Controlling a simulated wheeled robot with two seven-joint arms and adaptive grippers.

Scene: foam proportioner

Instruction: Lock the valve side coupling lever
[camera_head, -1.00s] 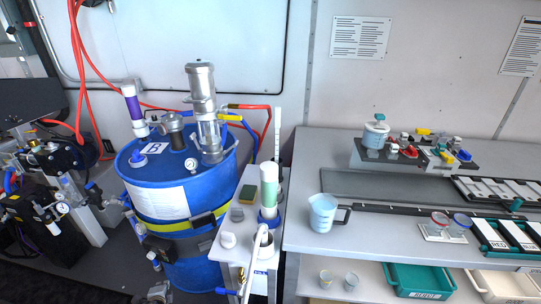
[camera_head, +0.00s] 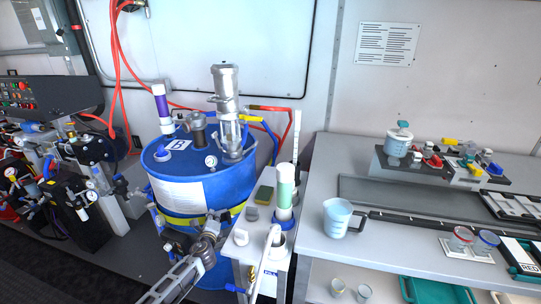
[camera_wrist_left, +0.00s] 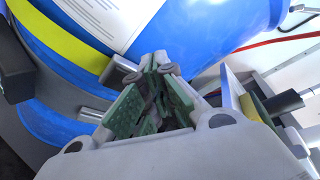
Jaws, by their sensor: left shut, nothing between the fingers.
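My left arm comes up from the bottom of the head view, and its gripper (camera_head: 212,226) is in front of the blue drum (camera_head: 215,185). In the left wrist view the gripper's green-padded fingers (camera_wrist_left: 155,98) are shut and empty, with the drum (camera_wrist_left: 215,25) behind them. I cannot pick out the valve side coupling lever with certainty. Small valve fittings and hoses (camera_head: 122,187) stand left of the drum, and a blue handle (camera_head: 234,288) shows low beside the small white stand. My right gripper is not in view.
A pump (camera_head: 227,95) and a purple-banded cylinder (camera_head: 161,105) rise from the drum top. A proportioner machine (camera_head: 75,165) stands at left. A small stand (camera_head: 242,240) with a green-white tube (camera_head: 285,187) is right of the drum. A grey bench (camera_head: 390,240) holds a jug (camera_head: 337,217).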

